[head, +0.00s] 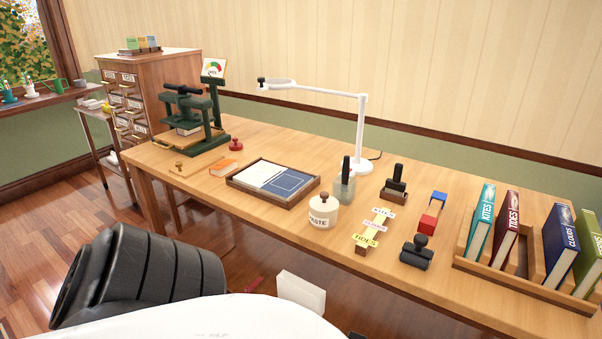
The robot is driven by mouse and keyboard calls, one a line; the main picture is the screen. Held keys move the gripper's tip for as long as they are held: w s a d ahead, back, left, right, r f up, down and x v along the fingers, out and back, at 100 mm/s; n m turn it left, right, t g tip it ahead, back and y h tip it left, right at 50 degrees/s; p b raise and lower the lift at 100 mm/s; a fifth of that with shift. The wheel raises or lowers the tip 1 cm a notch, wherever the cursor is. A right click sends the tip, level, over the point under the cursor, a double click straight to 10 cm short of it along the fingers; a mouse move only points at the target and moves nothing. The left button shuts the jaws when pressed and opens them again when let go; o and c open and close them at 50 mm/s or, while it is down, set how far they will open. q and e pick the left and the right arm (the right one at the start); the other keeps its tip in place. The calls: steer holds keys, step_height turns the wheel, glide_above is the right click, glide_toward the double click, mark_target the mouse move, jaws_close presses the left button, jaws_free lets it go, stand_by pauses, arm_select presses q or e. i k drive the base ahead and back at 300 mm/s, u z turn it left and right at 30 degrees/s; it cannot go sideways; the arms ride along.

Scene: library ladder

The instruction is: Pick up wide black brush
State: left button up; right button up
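No object is plainly marked as the wide black brush. On the table's front right lies a wide black piece with a round knob (415,251); I cannot make out bristles on it. Behind it, a dark upright handle on a block (395,186) stands in a small wooden holder. A slim black handle (345,170) stands in a clear glass jar (344,190). I cannot tell for sure which of these is the brush. A black ribbed part of my arm shows at lower left, away from all three. Neither gripper can be made out.
Around them are the white paste pot (322,214), word strips (371,232), a red and blue block (432,212), a tray with a blue cover (273,181), a white lamp (361,130) and a book rack (524,287). A green press (187,125) stands at left. The table's front edge is clear.

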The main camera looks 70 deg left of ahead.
mark_target(394, 186)
steer(key=u, duration=2)
